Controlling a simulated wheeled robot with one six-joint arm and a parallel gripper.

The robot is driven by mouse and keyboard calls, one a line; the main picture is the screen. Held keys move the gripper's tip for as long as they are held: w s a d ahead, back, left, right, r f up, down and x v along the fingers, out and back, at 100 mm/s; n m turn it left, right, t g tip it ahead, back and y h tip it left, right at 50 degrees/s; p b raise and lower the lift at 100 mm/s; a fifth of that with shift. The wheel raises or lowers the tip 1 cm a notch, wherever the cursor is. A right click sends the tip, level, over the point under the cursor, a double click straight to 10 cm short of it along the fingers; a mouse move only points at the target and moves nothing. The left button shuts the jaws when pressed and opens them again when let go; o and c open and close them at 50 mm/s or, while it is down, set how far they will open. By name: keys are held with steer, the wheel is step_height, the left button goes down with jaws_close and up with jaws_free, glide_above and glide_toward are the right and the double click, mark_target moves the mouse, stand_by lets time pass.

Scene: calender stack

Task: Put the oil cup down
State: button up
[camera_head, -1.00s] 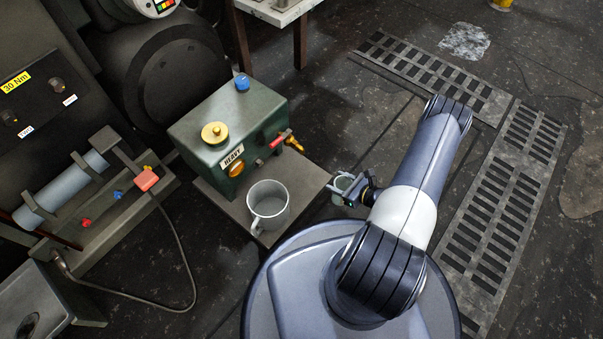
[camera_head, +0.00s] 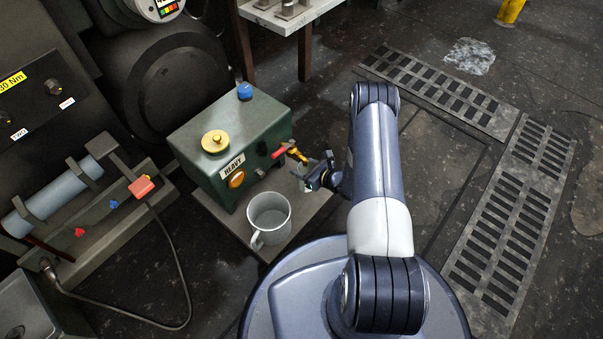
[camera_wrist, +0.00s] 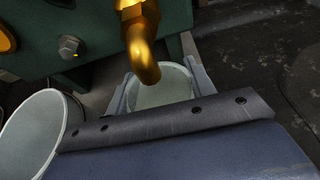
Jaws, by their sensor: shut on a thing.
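The oil cup, a small pale cup, is held between the two fingers of my gripper (camera_wrist: 160,90), which is shut on it. In the wrist view the oil cup (camera_wrist: 168,90) sits right under the brass spout (camera_wrist: 141,45), which hides part of its rim. The cup looks upright, with pale contents or a pale inside. In the head view my gripper (camera_head: 310,178) is at the right front of the green box, over the grey plate's right side. I cannot tell whether the cup's bottom touches the plate.
A larger grey mug (camera_head: 269,217) stands on the grey plate (camera_head: 301,220) left of my gripper; it also shows in the wrist view (camera_wrist: 33,132). The green box (camera_head: 226,145) carries a red-handled brass tap (camera_head: 290,150). Floor grating (camera_head: 515,200) lies to the right.

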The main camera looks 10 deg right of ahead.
steer(key=shift+w+a+f+b, duration=0.15)
steer(key=shift+f+b, duration=0.4)
steer(key=shift+f, duration=0.35)
steer(key=shift+w+a+f+b, duration=0.1)
steer(key=shift+f+b, duration=0.45)
steer(key=shift+f, duration=0.3)
steer(key=shift+f, duration=0.15)
steer(key=o, duration=1.2)
steer(key=p+v, duration=0.4)
steer(key=v, duration=0.8)
steer(key=shift+d, duration=0.1)
